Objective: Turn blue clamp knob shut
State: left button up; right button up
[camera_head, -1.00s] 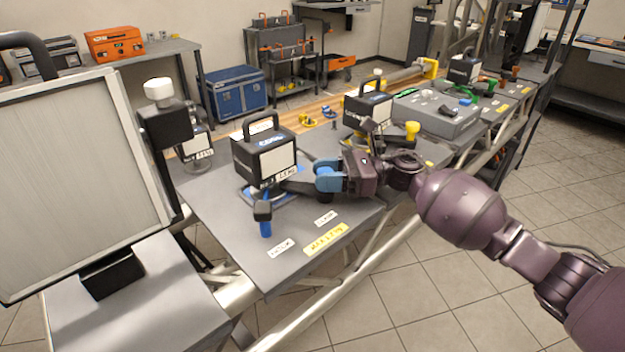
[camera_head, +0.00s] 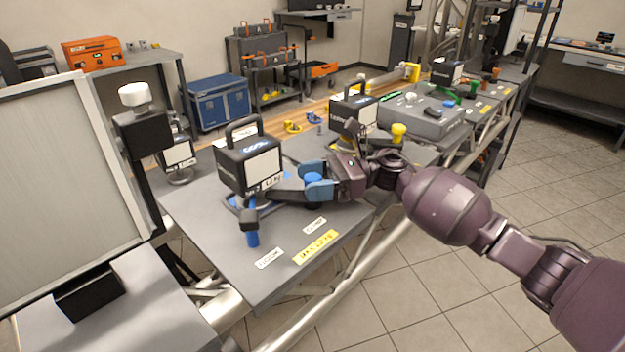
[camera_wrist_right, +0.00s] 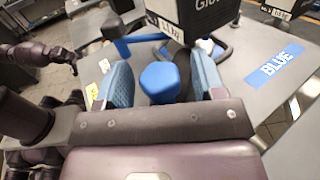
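The blue clamp knob (camera_head: 313,178) sits at the right end of a dark arm on the black boxy unit (camera_head: 250,165). It also shows in the right wrist view (camera_wrist_right: 160,83) as a rounded blue block. My right gripper (camera_head: 318,180) has blue finger pads, one on each side of the knob. In the wrist view a gap shows between the knob and each pad, so the gripper is open around it. Whether the knob is tight is not visible.
A blue handle (camera_head: 252,239) hangs at the unit's front. A blue label reading BLUE (camera_wrist_right: 275,64) lies on the tabletop. Another boxy unit (camera_head: 353,112) and a yellow knob (camera_head: 398,131) stand behind my right wrist. A framed panel (camera_head: 60,180) stands at left.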

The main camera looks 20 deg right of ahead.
jog(key=shift+d, duration=0.5)
jog(key=d, duration=0.8)
jog(key=shift+s+d+b, duration=0.1)
jog(key=shift+s+b, duration=0.2)
jog(key=shift+s, duration=0.1)
jog(key=shift+s+d, duration=0.1)
jog(key=shift+d, duration=0.7)
